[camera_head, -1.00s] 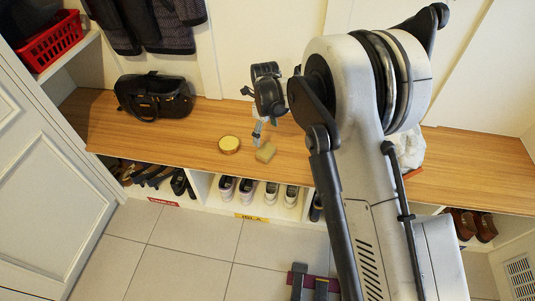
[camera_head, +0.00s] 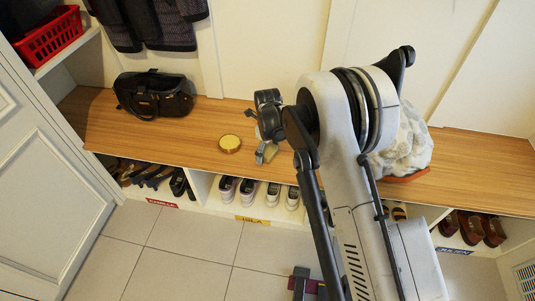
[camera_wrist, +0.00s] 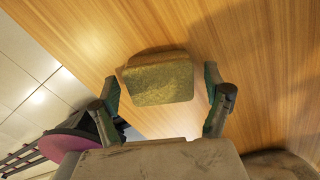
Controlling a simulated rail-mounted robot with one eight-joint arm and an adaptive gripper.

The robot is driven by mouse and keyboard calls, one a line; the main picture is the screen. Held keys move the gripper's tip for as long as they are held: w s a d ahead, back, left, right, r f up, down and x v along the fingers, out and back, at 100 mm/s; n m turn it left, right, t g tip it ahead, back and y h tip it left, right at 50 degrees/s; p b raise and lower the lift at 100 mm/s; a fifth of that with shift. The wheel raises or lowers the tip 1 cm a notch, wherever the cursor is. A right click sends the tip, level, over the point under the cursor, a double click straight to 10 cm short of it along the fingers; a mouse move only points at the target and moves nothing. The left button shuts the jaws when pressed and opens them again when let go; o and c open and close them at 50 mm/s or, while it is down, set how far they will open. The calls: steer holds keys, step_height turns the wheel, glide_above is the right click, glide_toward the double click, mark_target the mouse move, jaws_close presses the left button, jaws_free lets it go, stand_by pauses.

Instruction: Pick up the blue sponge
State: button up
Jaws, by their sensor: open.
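A small olive-green and tan block like a sponge (camera_wrist: 157,80) lies on the wooden bench top. It does not look blue, and I see no clearly blue sponge. In the wrist view my gripper (camera_wrist: 160,92) is open, with one finger on each side of the block and gaps between. Nothing shows as gripped.
A black bag (camera_head: 155,95) sits further left on the bench (camera_head: 195,130). A white and grey bundle (camera_head: 408,145) lies right, behind my arm. Shoes (camera_head: 247,190) fill cubbies below.

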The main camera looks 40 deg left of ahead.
mark_target(267, 150)
steer(key=c, duration=0.9)
steer(key=shift+r, duration=0.1)
steer(key=shift+r, duration=0.5)
steer(key=r+p, duration=0.1)
steer(key=r, duration=0.1)
steer(key=r+p, duration=0.1)
steer(key=shift+s+r, duration=0.2)
steer(key=shift+r, duration=0.15)
steer(key=s+r+p, duration=0.1)
steer(key=s+r, duration=0.1)
steer(key=s, duration=0.1)
steer(key=s+r+p, duration=0.1)
steer(key=s+r, duration=0.1)
steer(key=s, duration=0.2)
steer(key=s+r, duration=0.2)
steer(key=s, duration=0.2)
steer(key=shift+s+a+r+p, duration=0.1)
steer(key=shift+s+a+p, duration=0.05)
steer(key=shift+a+p, duration=0.25)
steer(key=shift+o, duration=0.6)
